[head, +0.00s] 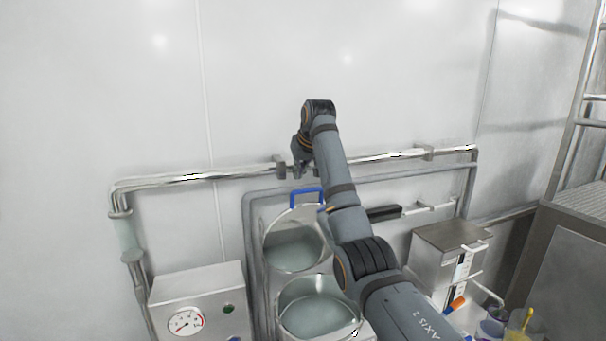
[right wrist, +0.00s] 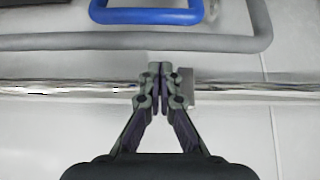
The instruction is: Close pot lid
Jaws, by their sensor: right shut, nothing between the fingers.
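The steel pot (head: 318,308) stands at the bottom centre of the head view, its round mouth uncovered. Its round lid (head: 293,243) stands raised open behind the mouth, with a blue handle (head: 306,192) at its top edge. The blue handle also shows at the top of the right wrist view (right wrist: 146,16). My right gripper (head: 303,172) is above the handle, near the wall pipe, apart from the handle. In the right wrist view its fingertips (right wrist: 163,78) are together with nothing between them. My right arm hides part of the lid's right side. My left gripper is not in view.
A steel pipe (head: 215,176) runs along the wall behind the pot, close to my right gripper. A steel box with a gauge (head: 187,322) stands at left. Another steel box (head: 435,262) and a container with a yellow tool (head: 520,325) stand at right.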

